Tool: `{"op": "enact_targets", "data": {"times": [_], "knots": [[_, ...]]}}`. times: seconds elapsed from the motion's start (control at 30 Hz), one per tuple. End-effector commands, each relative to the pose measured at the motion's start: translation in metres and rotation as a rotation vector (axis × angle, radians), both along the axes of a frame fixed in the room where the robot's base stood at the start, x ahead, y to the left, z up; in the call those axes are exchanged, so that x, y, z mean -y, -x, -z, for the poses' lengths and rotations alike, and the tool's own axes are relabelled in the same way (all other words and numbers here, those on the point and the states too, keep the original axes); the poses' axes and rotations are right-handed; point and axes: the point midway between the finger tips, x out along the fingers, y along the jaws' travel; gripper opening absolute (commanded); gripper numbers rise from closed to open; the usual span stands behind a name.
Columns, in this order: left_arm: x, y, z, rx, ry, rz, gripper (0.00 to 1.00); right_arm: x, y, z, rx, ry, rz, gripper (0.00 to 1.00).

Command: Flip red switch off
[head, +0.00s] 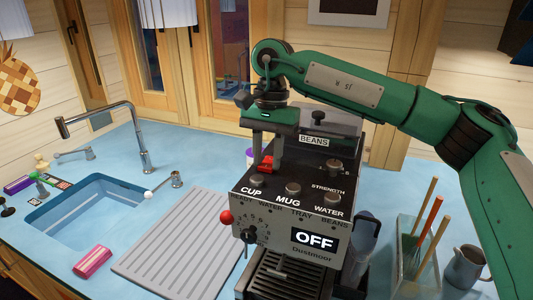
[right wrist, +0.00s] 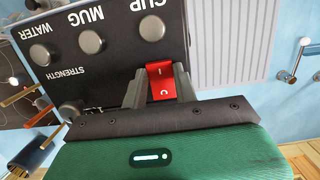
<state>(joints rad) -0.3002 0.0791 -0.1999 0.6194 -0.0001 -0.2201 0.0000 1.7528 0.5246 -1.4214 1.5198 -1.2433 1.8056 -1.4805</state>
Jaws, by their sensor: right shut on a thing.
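The coffee machine (head: 300,205) stands on the blue counter, and its display (head: 315,240) reads OFF. The red switch (head: 266,165) is on its top panel, left of the strength knob. In the right wrist view the red rocker switch (right wrist: 161,82) carries a line and a circle mark. My right gripper (head: 264,152) reaches down from above onto the switch. In the right wrist view its two fingers (right wrist: 161,76) are shut on the switch from both sides. My left gripper is out of view.
A sink (head: 85,215) with a tap and a ribbed drainboard (head: 172,245) lie left of the machine. A clear holder with stirrers (head: 415,250) and a metal jug (head: 467,266) stand to its right. Knobs (head: 293,188) sit close to the switch.

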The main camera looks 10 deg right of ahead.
Motion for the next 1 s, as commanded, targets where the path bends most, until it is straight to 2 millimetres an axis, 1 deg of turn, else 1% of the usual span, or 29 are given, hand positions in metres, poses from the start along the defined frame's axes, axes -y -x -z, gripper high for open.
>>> {"op": "enact_targets", "data": {"times": [0.2,0.57,0.6,0.67,0.7,1.0], "knots": [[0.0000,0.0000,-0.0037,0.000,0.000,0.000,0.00,0.0023,-0.0041,-0.0011,-0.111,-0.076,0.001,0.06],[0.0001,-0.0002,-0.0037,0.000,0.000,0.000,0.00,0.0030,-0.0043,-0.0022,-0.129,-0.089,-0.001,0.06],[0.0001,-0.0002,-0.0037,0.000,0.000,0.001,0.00,0.0030,-0.0043,-0.0022,-0.128,-0.089,-0.001,0.31],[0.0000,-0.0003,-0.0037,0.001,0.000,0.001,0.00,0.0030,-0.0043,-0.0022,-0.128,-0.089,-0.001,0.43],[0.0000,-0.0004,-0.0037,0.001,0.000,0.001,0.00,0.0031,-0.0044,-0.0021,-0.128,-0.089,-0.001,0.51],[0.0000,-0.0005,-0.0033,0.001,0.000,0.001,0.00,0.0031,-0.0046,-0.0023,-0.128,-0.087,0.000,0.51]]}}
